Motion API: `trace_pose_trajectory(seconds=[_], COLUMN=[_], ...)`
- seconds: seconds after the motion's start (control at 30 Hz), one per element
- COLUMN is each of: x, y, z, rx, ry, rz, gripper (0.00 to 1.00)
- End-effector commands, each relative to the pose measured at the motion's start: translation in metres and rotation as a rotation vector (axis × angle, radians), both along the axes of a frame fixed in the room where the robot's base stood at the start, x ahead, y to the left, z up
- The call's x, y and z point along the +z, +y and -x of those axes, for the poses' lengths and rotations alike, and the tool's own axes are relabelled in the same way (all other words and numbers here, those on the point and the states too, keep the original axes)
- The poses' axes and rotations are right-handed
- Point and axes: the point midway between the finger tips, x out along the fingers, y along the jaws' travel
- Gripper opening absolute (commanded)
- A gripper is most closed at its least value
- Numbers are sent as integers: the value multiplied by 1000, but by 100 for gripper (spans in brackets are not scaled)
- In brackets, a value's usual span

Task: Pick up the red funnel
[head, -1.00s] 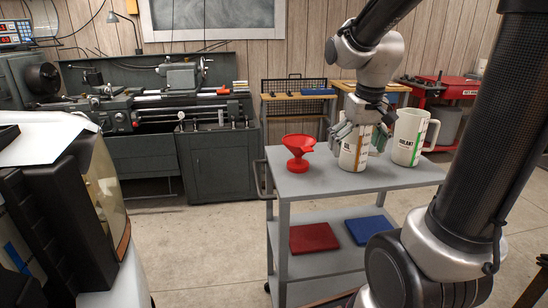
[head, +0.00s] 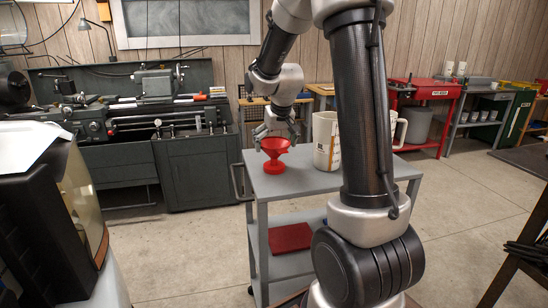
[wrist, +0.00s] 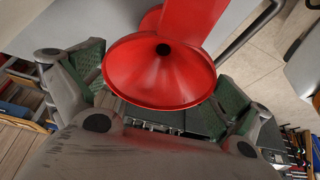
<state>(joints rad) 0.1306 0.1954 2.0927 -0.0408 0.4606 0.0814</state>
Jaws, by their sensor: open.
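The red funnel (head: 275,152) stands upright on the top shelf of the grey cart (head: 300,183), near its left end. My gripper (head: 277,136) is right above and behind the funnel's wide mouth in the head view. In the wrist view the funnel (wrist: 160,70) lies between the two spread green-padded fingers of my gripper (wrist: 165,97). The fingers are open, one on each side of the funnel's mouth. I cannot tell whether either pad touches it.
A white measuring jug (head: 325,142) stands to the right of the funnel on the cart. Another white jug (head: 399,131) is partly hidden behind my arm. A red flat item (head: 290,237) lies on the lower shelf. A lathe (head: 150,110) stands behind at left.

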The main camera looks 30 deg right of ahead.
Motion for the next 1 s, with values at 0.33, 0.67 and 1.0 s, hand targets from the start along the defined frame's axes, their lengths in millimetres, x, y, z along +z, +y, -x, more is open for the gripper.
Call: trace_pose_trajectory(seconds=[0.33, 0.67, 1.0], x=[-3, -3, 50], y=[0, 0, 0], z=[-1, -1, -2], rx=[0, 0, 0], ry=[-1, -1, -5], rz=[0, 0, 1], gripper=[85, 71, 71])
